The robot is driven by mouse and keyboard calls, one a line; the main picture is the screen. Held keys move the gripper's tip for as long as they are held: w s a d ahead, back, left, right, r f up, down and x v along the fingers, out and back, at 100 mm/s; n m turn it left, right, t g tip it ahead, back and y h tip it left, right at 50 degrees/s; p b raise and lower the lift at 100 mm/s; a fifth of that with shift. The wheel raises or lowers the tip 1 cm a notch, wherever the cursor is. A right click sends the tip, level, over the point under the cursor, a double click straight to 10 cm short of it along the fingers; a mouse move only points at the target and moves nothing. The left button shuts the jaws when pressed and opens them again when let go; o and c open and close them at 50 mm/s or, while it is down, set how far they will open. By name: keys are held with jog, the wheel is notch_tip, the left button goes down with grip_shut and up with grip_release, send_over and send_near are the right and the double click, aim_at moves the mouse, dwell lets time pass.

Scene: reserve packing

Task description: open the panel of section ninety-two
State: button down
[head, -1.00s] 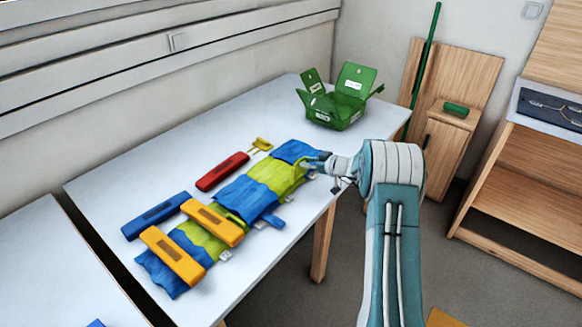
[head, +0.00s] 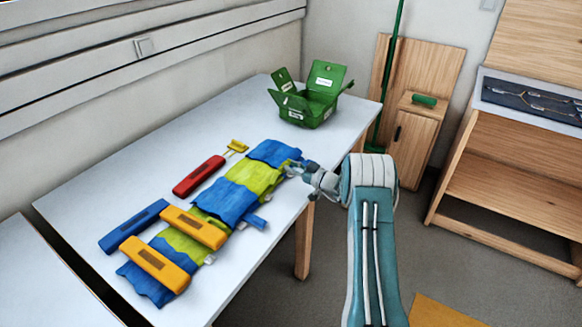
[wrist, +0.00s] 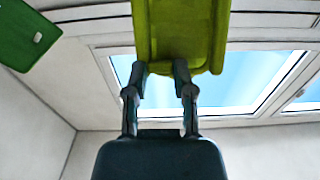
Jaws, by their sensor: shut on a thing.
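A long strip of blue and yellow-green sections (head: 236,201) lies across the table in the head view. My gripper (head: 291,169) is at the right edge of a yellow-green section (head: 262,178) near the strip's far end. In the wrist view, my gripper's fingers (wrist: 160,76) are shut on the lower edge of a yellow-green panel (wrist: 182,32). How far this panel is raised is hard to tell in the head view. Small white tags line the strip's right edge, and their numbers are too small to read.
Two orange bars (head: 195,228) lie over the near part of the strip. A blue bar (head: 134,226), a red bar (head: 199,176) and a yellow piece (head: 237,146) lie to its left. An open green box (head: 308,112) stands at the far end of the table (head: 110,183).

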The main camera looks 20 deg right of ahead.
jog(key=shift+d, duration=0.2)
jog(key=shift+c, duration=2.2)
grip_release()
jog(key=shift+d, duration=0.2)
jog(key=shift+a, duration=0.25)
jog(key=shift+s, duration=0.15)
jog(key=v, duration=1.1)
jog(key=shift+s+d+f, duration=0.2)
jog(key=shift+s+d, duration=0.1)
